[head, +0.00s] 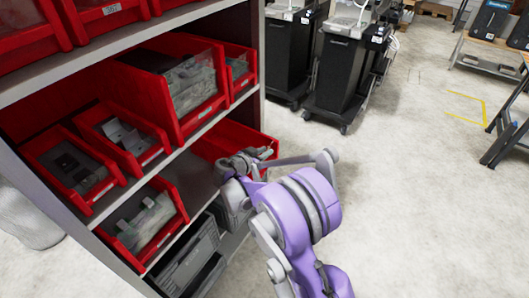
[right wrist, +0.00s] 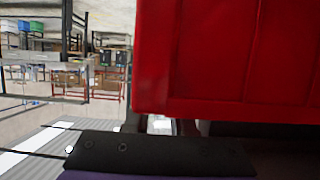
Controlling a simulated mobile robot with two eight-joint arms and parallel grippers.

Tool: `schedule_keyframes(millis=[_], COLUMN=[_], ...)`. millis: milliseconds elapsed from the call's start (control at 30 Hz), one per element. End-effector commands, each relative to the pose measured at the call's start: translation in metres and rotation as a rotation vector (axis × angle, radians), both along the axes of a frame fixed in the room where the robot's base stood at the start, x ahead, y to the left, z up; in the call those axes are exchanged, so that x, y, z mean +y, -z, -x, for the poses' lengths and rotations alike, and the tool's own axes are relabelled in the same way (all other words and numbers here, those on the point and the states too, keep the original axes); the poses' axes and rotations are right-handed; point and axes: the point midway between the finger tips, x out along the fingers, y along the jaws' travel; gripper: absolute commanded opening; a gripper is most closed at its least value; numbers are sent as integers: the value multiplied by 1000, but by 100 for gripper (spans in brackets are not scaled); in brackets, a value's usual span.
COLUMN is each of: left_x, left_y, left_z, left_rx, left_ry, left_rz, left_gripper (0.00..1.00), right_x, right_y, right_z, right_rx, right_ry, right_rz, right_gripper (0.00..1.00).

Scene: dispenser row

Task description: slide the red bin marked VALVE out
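A red bin (head: 222,141) on the lower shelf sticks out past the shelf's front edge at the right end. No VALVE label is readable on it or any other bin. My right gripper (head: 243,162) is at this bin's front, overlapping its near side; whether it touches or grips it is hidden. In the right wrist view a red bin wall (right wrist: 225,55) fills the upper right, very close above a dark gripper part. The fingertips do not show clearly. My left gripper is not in view.
Other red bins with contents stand on the shelves, such as a tall one (head: 170,85) and a lower one (head: 150,225). Grey crates (head: 190,262) are below. Black carts (head: 335,75) stand behind. The floor (head: 420,170) to the right is clear.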

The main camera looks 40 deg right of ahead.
Motion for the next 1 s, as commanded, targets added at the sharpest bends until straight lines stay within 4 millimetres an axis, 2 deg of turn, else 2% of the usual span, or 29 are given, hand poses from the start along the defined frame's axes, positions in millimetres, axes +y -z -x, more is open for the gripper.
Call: schedule_keyframes(millis=[33,67,100,367,467,800,1000], left_x=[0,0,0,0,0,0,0], left_y=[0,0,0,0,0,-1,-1], left_z=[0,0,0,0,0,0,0], left_rx=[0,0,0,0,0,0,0], left_ry=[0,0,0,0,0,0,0], left_rz=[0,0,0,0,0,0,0], left_gripper=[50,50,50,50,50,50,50], right_x=[0,0,0,1,7,64,88], right_y=[0,0,0,0,-3,-27,-38], right_z=[0,0,0,0,2,20,29], right_rx=[0,0,0,0,0,0,1], right_ry=[0,0,0,0,-1,-4,-1], right_rz=[0,0,0,0,0,-1,0], right_gripper=[34,39,40,40,40,40,40])
